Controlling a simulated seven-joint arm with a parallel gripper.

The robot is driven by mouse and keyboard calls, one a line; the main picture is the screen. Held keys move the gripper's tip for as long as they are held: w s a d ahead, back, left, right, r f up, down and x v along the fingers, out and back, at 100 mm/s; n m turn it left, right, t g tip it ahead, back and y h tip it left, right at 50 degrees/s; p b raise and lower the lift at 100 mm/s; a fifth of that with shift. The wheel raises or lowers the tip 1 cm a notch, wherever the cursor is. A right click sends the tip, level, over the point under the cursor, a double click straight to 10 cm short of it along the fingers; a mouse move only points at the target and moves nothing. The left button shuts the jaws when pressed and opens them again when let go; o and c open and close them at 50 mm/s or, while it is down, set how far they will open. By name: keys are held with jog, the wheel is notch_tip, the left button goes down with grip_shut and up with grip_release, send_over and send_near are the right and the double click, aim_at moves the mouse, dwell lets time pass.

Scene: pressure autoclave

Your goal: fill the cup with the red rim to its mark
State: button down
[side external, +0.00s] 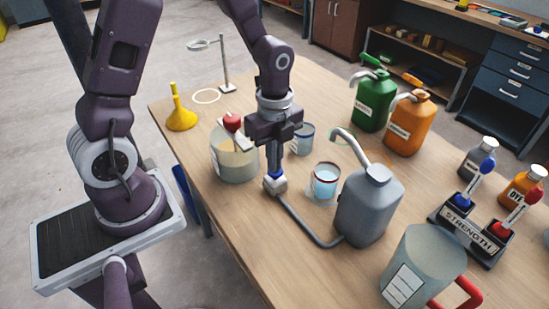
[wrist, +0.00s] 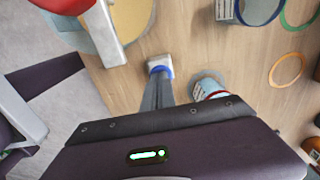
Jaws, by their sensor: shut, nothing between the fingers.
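The cup with the red rim (side external: 325,183) stands on the table left of the grey can (side external: 369,205), below the end of its spout. It is clear and holds light blue liquid; its mark is too small to read. It also shows partly hidden in the wrist view (wrist: 207,86). A hose joins the can to a small white block with a blue top (side external: 275,186), also in the wrist view (wrist: 159,65). My gripper (side external: 275,173) is shut and empty, pointing down at the blue top; I cannot tell whether it is pressing it.
A blue-rimmed cup (side external: 303,139) stands behind. A large jar (side external: 235,158) with a red-knobbed tool is close on the left. Green (side external: 372,102) and orange cans (side external: 409,125) stand behind right. A grey pitcher (side external: 424,262) and strength stand (side external: 470,232) are at front right.

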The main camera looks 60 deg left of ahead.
jog(key=shift+s+f, duration=0.15)
jog(key=shift+f, duration=1.05)
notch_tip(320, 180, up, 14)
jog(key=shift+w+r, duration=0.15)
jog(key=shift+w, duration=0.05)
dwell(0.9)
jog(key=s+d+r+n+t, duration=0.1)
jog(key=s+r+n+t, duration=0.1)
jog(key=s+r+n, duration=0.2)
jog(key=s+d+r+n+t, duration=0.1)
jog(key=s+r+n+t, duration=0.2)
jog(key=s+n, duration=0.8)
jog(key=r+n, duration=0.1)
jog(key=n, duration=0.2)
jog(key=shift+s+d+t, duration=0.15)
jog(key=shift+s+t, duration=0.05)
jog(key=shift+t, duration=0.1)
